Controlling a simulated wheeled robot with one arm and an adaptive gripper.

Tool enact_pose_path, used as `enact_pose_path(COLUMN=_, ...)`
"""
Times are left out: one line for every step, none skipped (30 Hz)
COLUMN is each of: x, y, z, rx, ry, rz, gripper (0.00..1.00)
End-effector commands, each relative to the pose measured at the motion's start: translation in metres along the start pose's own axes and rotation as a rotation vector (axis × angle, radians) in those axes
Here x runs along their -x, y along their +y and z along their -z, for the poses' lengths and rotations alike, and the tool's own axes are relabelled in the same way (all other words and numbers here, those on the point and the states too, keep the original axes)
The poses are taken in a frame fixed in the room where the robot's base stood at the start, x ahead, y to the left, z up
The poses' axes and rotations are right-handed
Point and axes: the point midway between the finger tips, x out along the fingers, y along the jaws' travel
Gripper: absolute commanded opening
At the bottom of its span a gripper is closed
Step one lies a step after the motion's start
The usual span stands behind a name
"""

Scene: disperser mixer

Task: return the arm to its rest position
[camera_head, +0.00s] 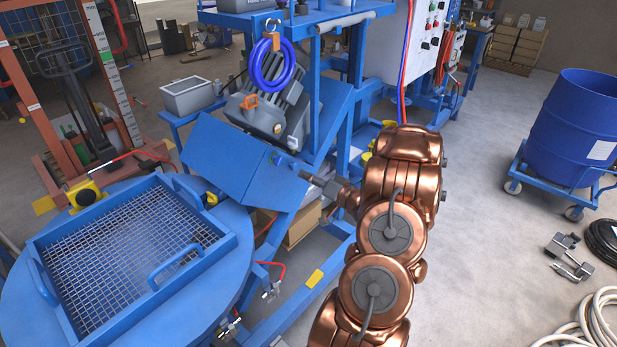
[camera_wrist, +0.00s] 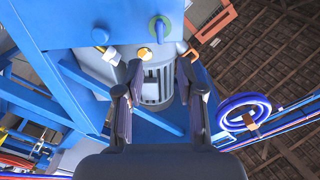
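My arm (camera_head: 385,235) is copper-coloured and rises from the bottom of the head view, bending left at the top. My gripper (camera_head: 318,181) is dark grey, small and partly hidden there, close to the right side of a blue box-shaped cover (camera_head: 225,160). Whether it touches the cover cannot be told. In the wrist view my gripper (camera_wrist: 159,68) has its two dark fingers apart with nothing held between them.
The blue mixer frame (camera_head: 340,120) stands close to my gripper. A blue mesh-bottomed tray (camera_head: 47,240) lies at the left on a round blue top. A blue drum (camera_head: 580,120) on a wheeled dolly, clamps and hoses are at the right. Open floor (camera_head: 480,200) lies between.

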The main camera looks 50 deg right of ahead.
Motion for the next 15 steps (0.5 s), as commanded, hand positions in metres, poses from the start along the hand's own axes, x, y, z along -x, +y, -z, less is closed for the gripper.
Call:
enact_pose_path(x=-0.0001, y=0.0, z=0.0, rx=0.0, ry=0.0, rz=0.0, gripper=0.38)
enact_pose_path(x=-0.0001, y=0.0, z=0.0, rx=0.0, ry=0.0, rz=0.0, gripper=0.38)
enact_pose_path(x=-0.0001, y=0.0, z=0.0001, rx=0.0, ry=0.0, rz=0.0, gripper=0.38)
enact_pose_path(x=-0.0001, y=0.0001, z=0.0, rx=0.0, ry=0.0, rz=0.0, gripper=0.38)
enact_pose_path(x=-0.0001, y=0.0001, z=0.0, rx=0.0, ry=0.0, rz=0.0, gripper=0.38)
enact_pose_path(x=-0.0002, y=0.0001, z=0.0, rx=0.0, ry=0.0, rz=0.0, gripper=0.38)
enact_pose_path(x=-0.0002, y=0.0001, z=0.0, rx=0.0, ry=0.0, rz=0.0, gripper=0.38)
enact_pose_path(x=-0.0002, y=0.0001, z=0.0, rx=0.0, ry=0.0, rz=0.0, gripper=0.38)
enact_pose_path(x=-0.0002, y=0.0001, z=0.0, rx=0.0, ry=0.0, rz=0.0, gripper=0.38)
enact_pose_path(x=-0.0002, y=0.0002, z=0.0, rx=0.0, ry=0.0, rz=-0.001, gripper=0.38)
enact_pose_path(x=-0.0005, y=0.0001, z=0.0001, rx=0.001, ry=0.0, rz=-0.001, gripper=0.38)
enact_pose_path(x=-0.0014, y=0.0, z=0.0001, rx=0.005, ry=-0.003, rz=-0.005, gripper=0.38)
enact_pose_path(x=-0.0028, y=-0.0001, z=0.0002, rx=0.01, ry=-0.007, rz=-0.01, gripper=0.38)
enact_pose_path(x=-0.0049, y=-0.0001, z=0.0003, rx=0.019, ry=-0.013, rz=-0.019, gripper=0.38)
enact_pose_path(x=-0.009, y=-0.0002, z=0.0, rx=0.037, ry=-0.026, rz=-0.036, gripper=0.38)
